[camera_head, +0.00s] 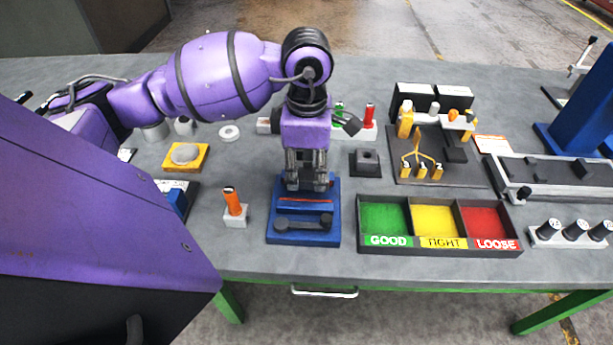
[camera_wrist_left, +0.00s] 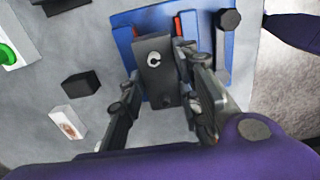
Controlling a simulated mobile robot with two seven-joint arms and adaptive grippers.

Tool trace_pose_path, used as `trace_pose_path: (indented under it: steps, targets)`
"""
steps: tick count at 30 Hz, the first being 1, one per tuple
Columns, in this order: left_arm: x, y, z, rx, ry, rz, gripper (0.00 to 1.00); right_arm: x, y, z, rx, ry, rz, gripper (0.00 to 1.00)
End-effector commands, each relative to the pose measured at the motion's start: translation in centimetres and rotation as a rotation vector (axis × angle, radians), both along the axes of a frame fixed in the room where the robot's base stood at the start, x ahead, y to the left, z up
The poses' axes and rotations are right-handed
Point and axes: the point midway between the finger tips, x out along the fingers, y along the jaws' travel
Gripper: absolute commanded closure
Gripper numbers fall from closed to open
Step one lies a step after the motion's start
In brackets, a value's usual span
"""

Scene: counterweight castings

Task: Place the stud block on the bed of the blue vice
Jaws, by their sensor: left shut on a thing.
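My left gripper (camera_head: 306,187) points down over the blue vice (camera_head: 285,238), near its far part. In the left wrist view the gripper (camera_wrist_left: 166,112) is shut on a dark grey block marked with a white C (camera_wrist_left: 153,73), which I take for the stud block. The block is between the two fingers, above the vice (camera_wrist_left: 127,20) and across its red-edged jaws. In the head view the fingers largely hide the block. I cannot tell whether it touches the bed. The vice handle (camera_head: 303,221) lies on the near side. My right gripper is not in view.
Right of the vice is a sorting tray (camera_head: 437,252) with green, yellow and red compartments. A dark block (camera_head: 366,163) stands behind it. An orange-handled tool in a white holder (camera_head: 235,219) stands left. Behind the gripper is a white rack (camera_head: 368,132).

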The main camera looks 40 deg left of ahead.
Motion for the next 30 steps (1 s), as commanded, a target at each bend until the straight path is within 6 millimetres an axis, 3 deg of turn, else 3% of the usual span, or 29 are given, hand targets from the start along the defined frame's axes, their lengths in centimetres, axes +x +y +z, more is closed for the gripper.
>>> trace_pose_path:
  steps: [5, 29, 30]
  targets:
    - [-0.1, 0.0, -2.0, 0.0, 0.0, -0.002, 1.0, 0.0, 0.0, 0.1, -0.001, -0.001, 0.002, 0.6]
    - [-0.4, -0.1, -3.9, -0.001, 0.01, -0.002, 1.0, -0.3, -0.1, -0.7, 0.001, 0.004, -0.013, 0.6]
    - [-0.5, -0.1, -4.0, -0.003, 0.014, -0.002, 0.67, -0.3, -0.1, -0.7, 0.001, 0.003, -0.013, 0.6]
